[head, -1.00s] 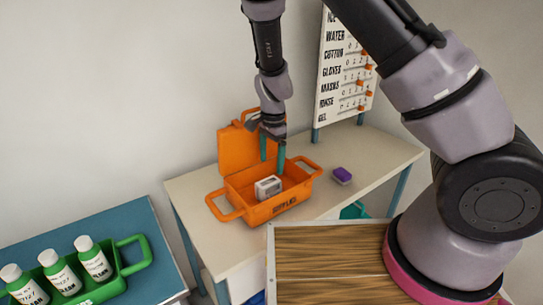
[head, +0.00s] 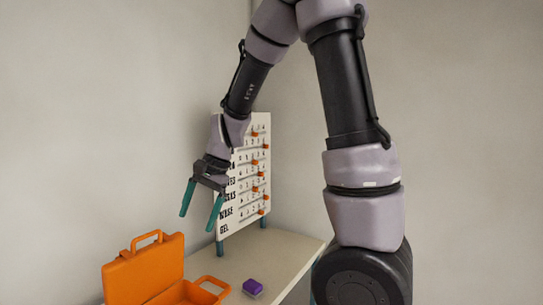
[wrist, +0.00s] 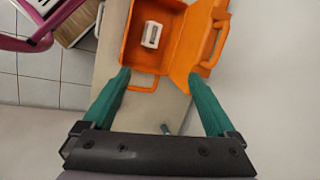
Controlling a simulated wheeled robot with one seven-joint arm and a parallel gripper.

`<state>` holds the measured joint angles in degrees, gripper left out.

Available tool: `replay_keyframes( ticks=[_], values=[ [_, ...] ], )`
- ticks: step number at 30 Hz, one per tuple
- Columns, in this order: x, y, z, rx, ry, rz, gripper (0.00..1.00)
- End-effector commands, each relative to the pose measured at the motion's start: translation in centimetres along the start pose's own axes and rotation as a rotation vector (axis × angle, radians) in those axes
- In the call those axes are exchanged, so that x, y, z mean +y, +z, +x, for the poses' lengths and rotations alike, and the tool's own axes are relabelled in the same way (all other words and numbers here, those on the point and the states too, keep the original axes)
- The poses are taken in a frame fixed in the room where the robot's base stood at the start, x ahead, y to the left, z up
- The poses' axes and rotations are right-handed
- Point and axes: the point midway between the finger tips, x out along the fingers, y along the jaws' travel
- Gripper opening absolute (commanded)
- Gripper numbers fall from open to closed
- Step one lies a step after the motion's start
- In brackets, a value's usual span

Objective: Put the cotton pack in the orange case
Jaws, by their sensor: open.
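The orange case (head: 143,277) stands open on the beige table, partly cut off at the bottom of the head view. It also shows at the top of the wrist view (wrist: 193,45). A small white pack with a grey face, which looks like the cotton pack (wrist: 152,34), lies inside the case. Its label cannot be read, and the case's inside is out of the head view. My gripper (head: 197,220) is open and empty, raised well above the table. In the wrist view its fingers (wrist: 159,76) are spread, with the case beyond them.
A purple block (head: 253,287) sits on the table (head: 275,262) right of the case. A white board (head: 243,185) with orange sliders stands behind, near my gripper. A wooden-topped surface (wrist: 76,24) shows at the wrist view's upper left.

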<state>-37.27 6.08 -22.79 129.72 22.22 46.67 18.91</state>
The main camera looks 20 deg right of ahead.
Motion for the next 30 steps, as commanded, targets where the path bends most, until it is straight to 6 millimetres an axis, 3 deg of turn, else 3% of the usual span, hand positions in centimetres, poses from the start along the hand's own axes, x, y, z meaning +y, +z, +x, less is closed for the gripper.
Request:
replay_keyframes(
  ticks=[1, 6, 15, 22, 30],
  values=[
    [0.5, -0.1, -2.4, 0.012, -0.04, -0.024, 0.92],
    [3.0, 0.2, -8.9, 0.082, -0.127, -0.14, 0.92],
    [9.2, 2.0, -17.8, 0.323, -0.189, -0.343, 0.92],
    [12.9, 3.5, -20.9, 0.499, -0.15, -0.444, 0.92],
    [13.9, 3.9, -21.5, 0.549, -0.127, -0.47, 0.92]
  ],
)
